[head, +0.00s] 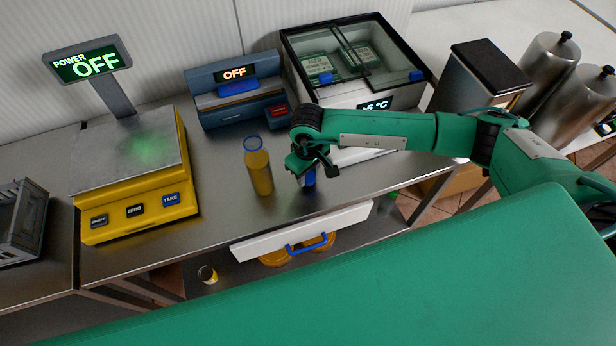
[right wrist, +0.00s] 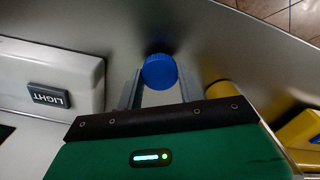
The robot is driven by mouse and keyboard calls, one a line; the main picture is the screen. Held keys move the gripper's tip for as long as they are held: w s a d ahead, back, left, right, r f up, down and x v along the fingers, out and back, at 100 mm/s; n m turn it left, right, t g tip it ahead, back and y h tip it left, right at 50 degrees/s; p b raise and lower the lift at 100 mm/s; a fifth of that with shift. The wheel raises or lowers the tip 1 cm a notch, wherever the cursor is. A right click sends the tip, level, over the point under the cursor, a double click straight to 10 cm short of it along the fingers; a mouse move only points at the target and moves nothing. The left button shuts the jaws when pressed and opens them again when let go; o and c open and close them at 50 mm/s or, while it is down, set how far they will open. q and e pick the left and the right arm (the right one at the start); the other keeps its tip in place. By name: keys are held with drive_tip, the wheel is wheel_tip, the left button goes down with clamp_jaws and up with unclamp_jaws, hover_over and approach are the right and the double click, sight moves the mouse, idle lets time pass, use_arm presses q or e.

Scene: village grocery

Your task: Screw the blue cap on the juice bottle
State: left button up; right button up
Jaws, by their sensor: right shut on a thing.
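The juice bottle (head: 259,169) stands upright on the steel counter, filled with orange-yellow juice. Its open neck shows a blue ring at the top, with no cap on it. My right gripper (head: 308,174) is to the right of the bottle, pointing down, shut on the blue cap (head: 309,181). In the right wrist view the blue cap (right wrist: 160,71) sits between the two fingertips. The cap is low over the counter; I cannot tell whether it touches it. A yellow-orange part at the right of the wrist view (right wrist: 219,88) seems to be the bottle. My left gripper is not in view.
A yellow scale (head: 135,207) stands left of the bottle. A blue-grey device reading OFF (head: 237,96) and a glass-topped cooler (head: 352,65) stand behind. A white drawer front with a blue handle (head: 300,233) is at the counter's front edge. A grey crate (head: 22,222) is far left.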

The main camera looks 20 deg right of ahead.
sight(308, 176)
wheel_tip(308, 176, up, 18)
drive_tip(key=b, duration=0.5)
drive_tip(key=shift+f, duration=0.2)
